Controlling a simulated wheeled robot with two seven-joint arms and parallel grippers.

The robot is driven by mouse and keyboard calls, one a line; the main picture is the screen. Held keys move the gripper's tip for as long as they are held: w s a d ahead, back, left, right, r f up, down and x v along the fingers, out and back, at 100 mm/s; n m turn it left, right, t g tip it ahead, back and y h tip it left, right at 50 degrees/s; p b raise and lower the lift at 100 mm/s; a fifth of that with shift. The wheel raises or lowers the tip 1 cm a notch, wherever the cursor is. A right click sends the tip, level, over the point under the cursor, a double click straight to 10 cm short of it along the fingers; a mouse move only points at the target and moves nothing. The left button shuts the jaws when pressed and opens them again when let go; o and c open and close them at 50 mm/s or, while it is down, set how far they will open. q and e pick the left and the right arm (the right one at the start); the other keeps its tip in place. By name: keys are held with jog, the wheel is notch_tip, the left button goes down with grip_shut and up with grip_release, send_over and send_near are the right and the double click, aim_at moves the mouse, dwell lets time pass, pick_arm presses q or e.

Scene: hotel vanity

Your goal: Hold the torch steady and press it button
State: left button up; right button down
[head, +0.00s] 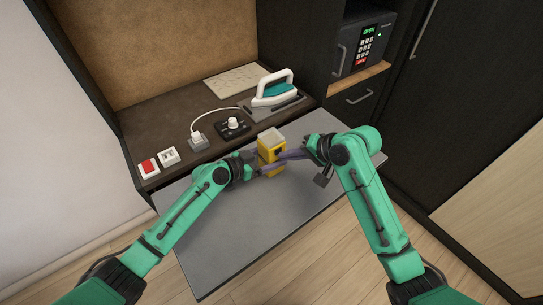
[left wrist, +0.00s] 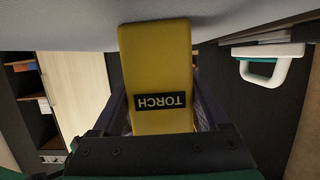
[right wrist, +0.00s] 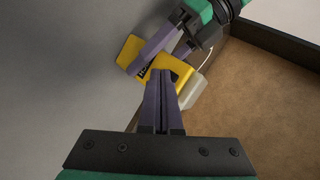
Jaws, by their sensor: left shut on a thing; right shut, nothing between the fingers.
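The yellow torch (head: 268,152) stands upright on the grey board, with a pale cap on top. In the left wrist view the torch (left wrist: 156,70) fills the middle and shows a black TORCH label. My left gripper (head: 260,168) is shut on the torch from its left side. My right gripper (head: 283,155) is shut and empty, its fingertips at the torch's right side near the upper part. In the right wrist view the closed fingertips (right wrist: 163,78) overlap the torch (right wrist: 172,66). I cannot tell whether they touch it. The button is hidden from view.
The grey board (head: 225,235) is mostly clear in front. Behind it on the dark counter are a red switch (head: 148,167), a white switch (head: 168,156), a plug (head: 197,139), a black dial unit (head: 233,126) and an iron (head: 274,90). A safe (head: 364,45) stands back right.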

jog(key=shift+w, duration=0.1)
jog(key=shift+s+d, duration=0.3)
jog(key=shift+s, duration=0.2)
jog(key=s+d, duration=0.3)
jog(key=s, duration=0.2)
jog(key=shift+d, duration=0.3)
jog(key=shift+w, duration=0.1)
pick_arm(q)
jog(key=o, duration=1.5)
